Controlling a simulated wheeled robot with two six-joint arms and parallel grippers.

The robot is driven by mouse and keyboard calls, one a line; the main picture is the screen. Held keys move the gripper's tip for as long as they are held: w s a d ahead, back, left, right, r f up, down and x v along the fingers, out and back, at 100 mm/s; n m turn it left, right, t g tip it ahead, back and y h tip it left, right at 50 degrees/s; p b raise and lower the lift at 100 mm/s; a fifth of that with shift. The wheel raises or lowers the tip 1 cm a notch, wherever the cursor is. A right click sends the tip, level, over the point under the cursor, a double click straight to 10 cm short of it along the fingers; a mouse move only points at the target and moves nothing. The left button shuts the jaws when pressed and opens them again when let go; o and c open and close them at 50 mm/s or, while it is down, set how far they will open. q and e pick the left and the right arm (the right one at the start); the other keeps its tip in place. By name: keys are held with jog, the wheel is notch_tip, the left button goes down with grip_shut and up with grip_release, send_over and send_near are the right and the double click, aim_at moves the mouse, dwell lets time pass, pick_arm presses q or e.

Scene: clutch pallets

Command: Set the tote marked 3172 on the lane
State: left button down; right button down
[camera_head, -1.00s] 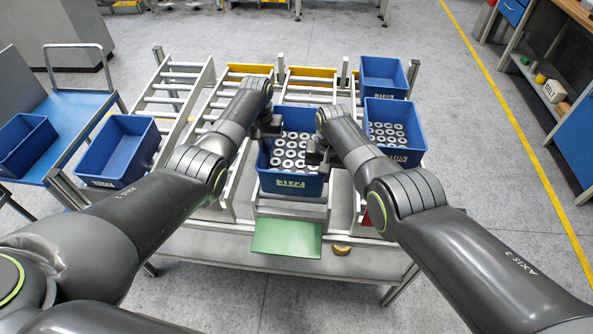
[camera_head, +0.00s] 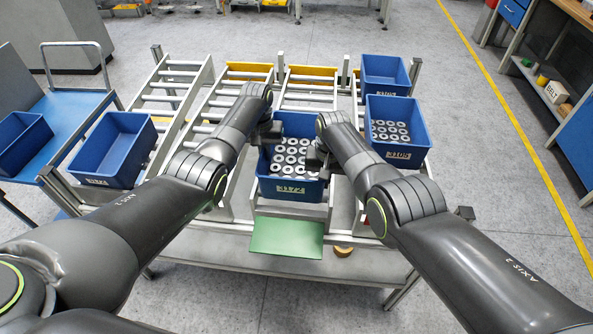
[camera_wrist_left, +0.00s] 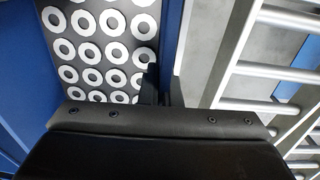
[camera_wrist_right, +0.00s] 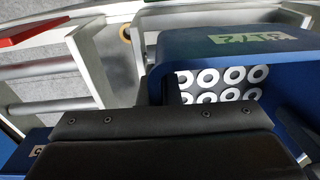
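A blue tote (camera_head: 290,190) holding rows of grey rings is at the middle of the rack, between my grippers. Its front label is too small to read surely in the head view; in the right wrist view the label (camera_wrist_right: 252,39) is upside down. My left gripper (camera_head: 270,132) is at the tote's left wall; in the left wrist view its fingers (camera_wrist_left: 158,88) pinch the wall's rim. My right gripper (camera_head: 318,156) is at the right wall, fingers (camera_wrist_right: 160,90) on either side of it. The roller lane (camera_head: 305,91) behind the tote is partly hidden.
A tote of rings (camera_head: 397,155) and another tote (camera_head: 385,88) stand at right. An empty tote (camera_head: 115,150) is at left, and one lies on a blue cart (camera_head: 75,110). Empty roller lanes (camera_head: 170,88) show at back left. A green plate (camera_head: 287,238) is in front.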

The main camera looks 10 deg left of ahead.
pick_arm(q)
jog(key=shift+w+f+b, duration=0.1)
jog(key=shift+f+b, duration=0.25)
jog(key=shift+f, duration=0.05)
pick_arm(e)
jog(key=shift+f, duration=0.5)
pick_arm(q)
jog(key=c, duration=1.6)
grip_release()
jog(key=shift+s, duration=0.2)
jog(key=shift+c, duration=0.2)
pick_arm(e)
jog(key=c, duration=1.6)
grip_release()
jog(key=shift+s+r, duration=0.1)
jog(key=shift+c, duration=0.2)
pick_arm(q)
jog(key=shift+o, duration=1.3)
jog(key=shift+w, duration=0.1)
jog(key=o, duration=0.5)
jog(key=shift+o, duration=0.2)
jog(key=shift+r, duration=0.1)
notch_tip(320, 180, up, 12)
jog(key=shift+a, duration=0.25)
